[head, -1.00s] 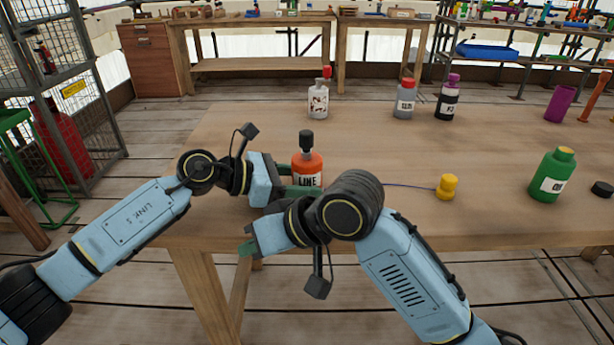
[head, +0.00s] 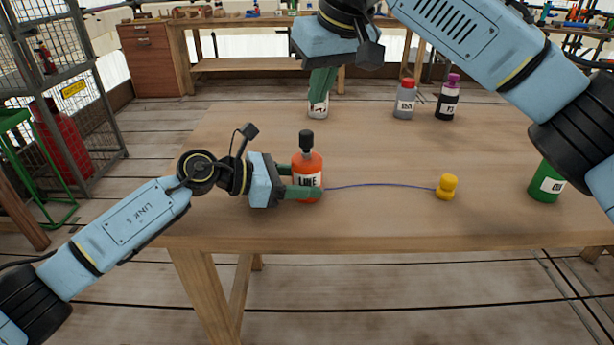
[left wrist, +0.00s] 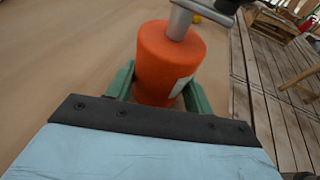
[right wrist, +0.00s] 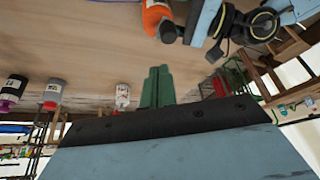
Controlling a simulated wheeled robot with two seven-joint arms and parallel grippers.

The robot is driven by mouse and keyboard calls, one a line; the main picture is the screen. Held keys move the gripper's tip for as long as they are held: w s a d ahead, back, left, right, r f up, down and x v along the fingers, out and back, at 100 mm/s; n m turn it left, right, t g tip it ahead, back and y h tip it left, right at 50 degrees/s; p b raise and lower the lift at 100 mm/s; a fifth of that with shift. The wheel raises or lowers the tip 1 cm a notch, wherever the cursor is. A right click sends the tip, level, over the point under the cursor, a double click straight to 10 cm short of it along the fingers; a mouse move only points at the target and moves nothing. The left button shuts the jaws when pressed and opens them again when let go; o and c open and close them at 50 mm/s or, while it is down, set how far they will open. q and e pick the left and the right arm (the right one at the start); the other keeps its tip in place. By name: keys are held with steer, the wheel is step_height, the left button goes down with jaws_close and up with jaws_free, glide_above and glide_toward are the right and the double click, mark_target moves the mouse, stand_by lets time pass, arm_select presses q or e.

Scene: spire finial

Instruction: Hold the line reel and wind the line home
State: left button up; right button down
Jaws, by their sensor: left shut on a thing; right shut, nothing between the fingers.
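The orange line reel (head: 308,166), labelled LINE and with a black knob on top (head: 306,139), stands upright on the table. My left gripper (head: 304,181) is shut around its body from the left; the reel also shows between its fingers in the left wrist view (left wrist: 168,60). A thin blue line (head: 385,185) runs from the reel across the table to a yellow bobbin-like piece (head: 447,187). My right gripper (head: 320,86) is raised above the far part of the table, shut and empty; its closed fingers show in the right wrist view (right wrist: 158,88).
A white bottle (head: 318,110) stands at the back, partly hidden by my right gripper. A grey bottle (head: 405,100) and a dark bottle (head: 448,98) stand to its right. A green bottle (head: 546,184) is at the right, partly covered by my right arm. The table (head: 400,220) is clear in front.

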steer(key=d+r, duration=0.2)
glide_above(320, 162)
steer(key=d, duration=0.1)
step_height(320, 162, down, 7)
steer(key=shift+d, duration=0.2)
steer(key=shift+f, duration=0.1)
stand_by(2.0)
steer(key=shift+f, duration=1.35)
steer(key=shift+a, duration=0.25)
steer(key=shift+a, duration=0.45)
